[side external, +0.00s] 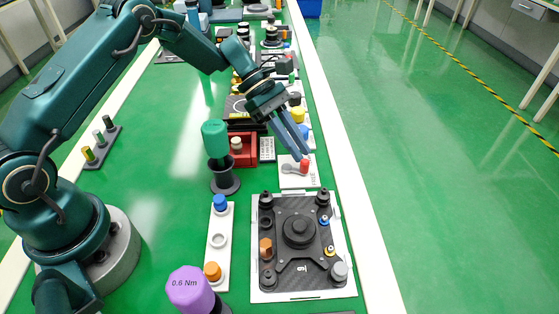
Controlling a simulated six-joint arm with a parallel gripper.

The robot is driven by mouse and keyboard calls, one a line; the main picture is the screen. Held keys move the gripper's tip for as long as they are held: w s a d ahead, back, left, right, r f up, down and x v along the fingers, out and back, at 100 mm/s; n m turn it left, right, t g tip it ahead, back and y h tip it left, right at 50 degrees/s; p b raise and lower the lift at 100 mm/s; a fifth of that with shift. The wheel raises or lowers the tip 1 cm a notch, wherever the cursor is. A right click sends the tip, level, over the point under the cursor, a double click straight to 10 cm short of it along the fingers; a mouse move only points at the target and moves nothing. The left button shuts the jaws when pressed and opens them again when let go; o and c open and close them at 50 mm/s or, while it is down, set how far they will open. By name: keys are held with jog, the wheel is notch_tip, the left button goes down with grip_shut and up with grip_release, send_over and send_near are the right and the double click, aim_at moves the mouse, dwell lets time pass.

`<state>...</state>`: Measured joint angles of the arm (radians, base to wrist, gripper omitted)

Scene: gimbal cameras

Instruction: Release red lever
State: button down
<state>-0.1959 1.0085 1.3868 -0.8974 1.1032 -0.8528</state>
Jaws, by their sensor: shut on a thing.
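The red lever (305,166) shows as a small red knob on a white plate (297,182) near the right edge of the green bench. A grey round part lies on the plate, just left of the knob. My gripper (302,156) reaches down from the upper left, with its blue fingers angled toward the plate. Its fingertips are at the red knob and shut on it. The fingertips partly cover the top of the knob, and the exact contact is small in this view.
A carbon-look plate with black fixtures (299,255) stands in front. A green-handled tool (215,140) stands upright in a black holder to the left, beside a red box (243,155). A purple tool (188,289) marked 0.6 Nm is at the front.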

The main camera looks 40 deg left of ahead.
jog(key=shift+s+a, duration=0.35)
jog(key=shift+s, duration=0.15)
jog(key=shift+v, duration=2.6)
jog(key=shift+d, duration=0.1)
